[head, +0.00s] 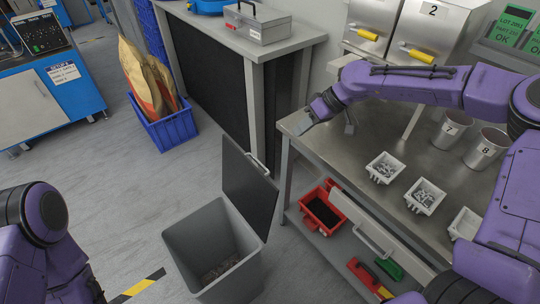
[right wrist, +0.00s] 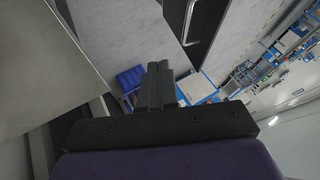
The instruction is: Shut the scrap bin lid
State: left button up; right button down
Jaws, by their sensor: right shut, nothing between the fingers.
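The grey scrap bin (head: 188,243) stands on the floor in the head view, with some scrap at its bottom. Its dark lid (head: 249,188) is open and stands steeply up at the bin's back right side, with a bar handle (head: 258,163) at its top edge. The lid's handle (right wrist: 190,22) also shows at the top of the right wrist view. My right gripper (head: 298,127) is above the near left corner of the workbench, up and right of the lid and apart from it. Its fingers (right wrist: 158,82) are together and empty. My left gripper is out of frame.
The steel workbench (head: 375,140) right of the bin carries white part trays (head: 424,196) and numbered cups (head: 487,147). Its lower shelf holds a red bin (head: 310,228). A blue crate (head: 170,128) stands on the floor behind. Floor left of the bin is clear.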

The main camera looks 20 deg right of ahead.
jog(key=a+f+p, duration=0.2)
jog(key=a+f, duration=0.6)
jog(key=a, duration=0.1)
jog(key=shift+w+a+f+p, duration=0.15)
jog(key=shift+a+f+p, duration=0.1)
jog(key=shift+p, duration=0.1)
